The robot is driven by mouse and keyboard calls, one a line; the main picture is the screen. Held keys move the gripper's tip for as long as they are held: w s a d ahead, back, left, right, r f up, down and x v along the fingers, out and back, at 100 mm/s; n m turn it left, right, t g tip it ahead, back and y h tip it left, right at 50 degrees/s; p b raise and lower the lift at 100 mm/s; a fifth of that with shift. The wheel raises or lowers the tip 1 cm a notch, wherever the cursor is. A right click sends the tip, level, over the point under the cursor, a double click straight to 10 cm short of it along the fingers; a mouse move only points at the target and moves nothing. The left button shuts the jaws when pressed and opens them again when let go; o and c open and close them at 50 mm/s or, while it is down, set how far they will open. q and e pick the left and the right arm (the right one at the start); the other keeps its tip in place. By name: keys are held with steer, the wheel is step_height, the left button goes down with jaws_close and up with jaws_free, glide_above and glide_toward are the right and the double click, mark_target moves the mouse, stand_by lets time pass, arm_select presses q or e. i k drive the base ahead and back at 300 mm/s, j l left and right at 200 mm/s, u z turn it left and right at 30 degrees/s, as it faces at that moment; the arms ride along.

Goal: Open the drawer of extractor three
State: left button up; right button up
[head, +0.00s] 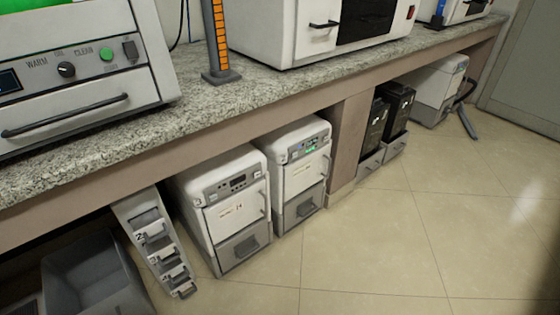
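Two white box-shaped machines stand on the floor under the bench, a nearer one (237,205) and a farther one (300,175). Each has a small display on top, a front door with a vertical handle at its right, and a grey drawer-like lower front, (243,246) and (304,207). Both fronts look shut. Farther right, two black units (374,127) (398,105) stand above grey drawer-like boxes (370,165) (395,147). No readable label shows which is extractor three. Neither of my grippers is in view.
A sloped rack (150,225) with numbered slots stands left of the machines, beside a grey open bin (90,275). A speckled counter (240,95) runs above, bearing large machines. A white unit (438,85) stands at far right. The tiled floor (400,235) in front is clear.

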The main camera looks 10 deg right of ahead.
mark_target(232, 250)
steer(key=i+j+u, duration=0.15)
steer(key=i, duration=0.25)
steer(key=i+u, duration=0.15)
steer(key=i, duration=0.25)
